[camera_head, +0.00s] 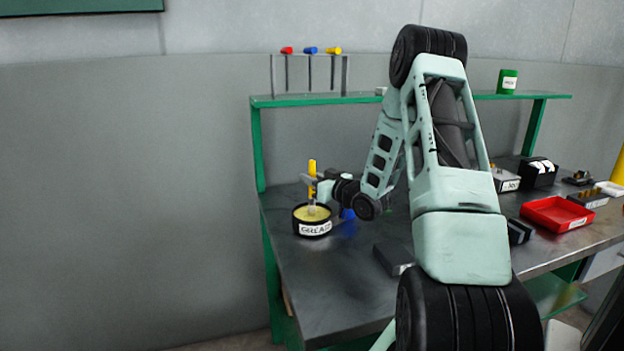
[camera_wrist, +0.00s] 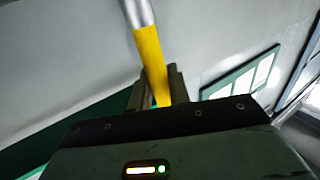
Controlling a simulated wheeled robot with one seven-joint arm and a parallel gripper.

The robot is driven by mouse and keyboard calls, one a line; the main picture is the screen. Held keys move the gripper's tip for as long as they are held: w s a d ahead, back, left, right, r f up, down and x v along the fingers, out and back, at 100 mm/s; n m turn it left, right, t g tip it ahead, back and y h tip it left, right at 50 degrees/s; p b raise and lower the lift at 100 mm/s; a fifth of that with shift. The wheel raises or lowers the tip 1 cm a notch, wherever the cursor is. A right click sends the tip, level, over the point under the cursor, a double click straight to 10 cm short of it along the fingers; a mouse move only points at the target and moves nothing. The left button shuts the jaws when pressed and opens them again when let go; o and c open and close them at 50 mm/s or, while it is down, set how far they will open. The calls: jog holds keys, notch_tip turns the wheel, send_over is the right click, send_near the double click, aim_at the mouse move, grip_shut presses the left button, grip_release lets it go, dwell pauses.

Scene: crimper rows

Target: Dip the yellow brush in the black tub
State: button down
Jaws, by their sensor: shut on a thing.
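The yellow brush (camera_head: 312,167) is upright over the black tub (camera_head: 312,230) in the head view, its lower end at the yellowish grease inside the tub. I cannot tell how deep the brush end sits. The tub has a white label reading GREASE and stands near the left edge of the bench. My gripper (camera_head: 313,186) is shut on the brush handle, just above the tub. In the wrist view the yellow handle (camera_wrist: 150,60) runs between the two fingers of my gripper (camera_wrist: 155,85).
A rack (camera_head: 310,75) with red, blue and yellow handles stands on the green shelf (camera_head: 370,97). A red tray (camera_head: 557,214), a black box (camera_head: 538,172) and several small items are at the right. A blue object (camera_head: 348,214) is beside the tub.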

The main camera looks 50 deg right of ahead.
jog(key=shift+r+p, duration=2.25)
jog(key=shift+r, duration=1.25)
